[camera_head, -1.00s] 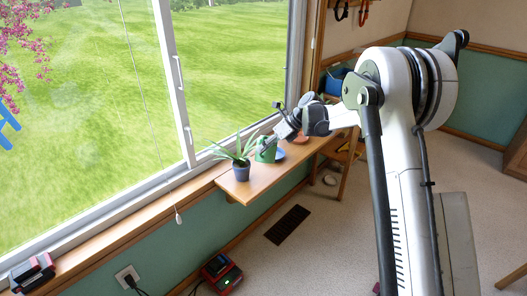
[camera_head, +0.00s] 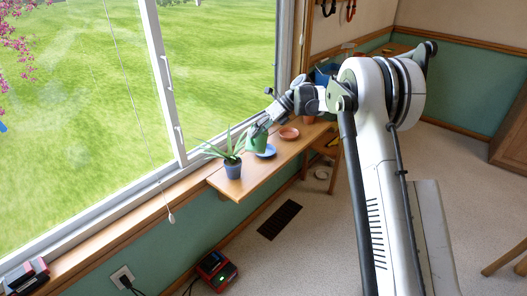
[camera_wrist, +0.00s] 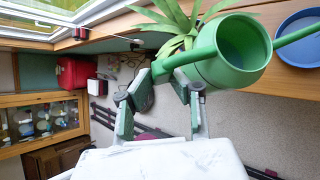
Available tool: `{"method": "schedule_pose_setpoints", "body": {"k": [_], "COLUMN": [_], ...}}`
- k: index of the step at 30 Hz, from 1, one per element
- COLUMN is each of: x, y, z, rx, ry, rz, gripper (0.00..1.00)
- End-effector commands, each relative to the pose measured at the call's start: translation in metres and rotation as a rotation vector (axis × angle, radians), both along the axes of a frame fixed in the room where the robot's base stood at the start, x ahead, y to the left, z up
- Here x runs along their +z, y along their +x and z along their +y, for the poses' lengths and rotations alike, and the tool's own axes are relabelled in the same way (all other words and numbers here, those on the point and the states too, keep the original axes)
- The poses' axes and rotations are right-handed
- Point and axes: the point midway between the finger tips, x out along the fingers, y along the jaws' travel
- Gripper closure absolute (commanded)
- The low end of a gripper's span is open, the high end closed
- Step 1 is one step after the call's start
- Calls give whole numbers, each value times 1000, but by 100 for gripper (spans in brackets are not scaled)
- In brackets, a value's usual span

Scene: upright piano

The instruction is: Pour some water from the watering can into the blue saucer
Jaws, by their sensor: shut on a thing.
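The green watering can (camera_head: 257,140) is in my gripper (camera_head: 268,122), above the wooden shelf by the window. In the wrist view the watering can (camera_wrist: 232,52) is large, with its open top showing and its spout pointing right. My gripper (camera_wrist: 160,84) is shut on the can's handle side; the exact contact is partly hidden. The blue saucer (camera_head: 266,151) lies on the shelf just right of the can. In the wrist view the saucer (camera_wrist: 302,42) is at the right edge, under the spout's line of sight. No water stream is visible.
A potted plant (camera_head: 233,170) in a blue pot stands left of the can, its leaves close to it. A terracotta saucer (camera_head: 289,133) and a terracotta pot (camera_head: 309,119) are farther right on the shelf (camera_head: 222,183). The window frame (camera_head: 166,85) runs behind.

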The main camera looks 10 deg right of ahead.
Motion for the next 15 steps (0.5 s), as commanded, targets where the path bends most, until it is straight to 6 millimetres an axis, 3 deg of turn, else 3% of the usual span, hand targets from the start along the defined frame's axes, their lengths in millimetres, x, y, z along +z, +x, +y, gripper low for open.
{"method": "schedule_pose_setpoints", "body": {"k": [6,15], "x": [12,13], "y": [6,6], "z": [-1,-1], "rx": [-1,0], "ry": [23,25], "rz": [56,62], "gripper": [100,100]}}
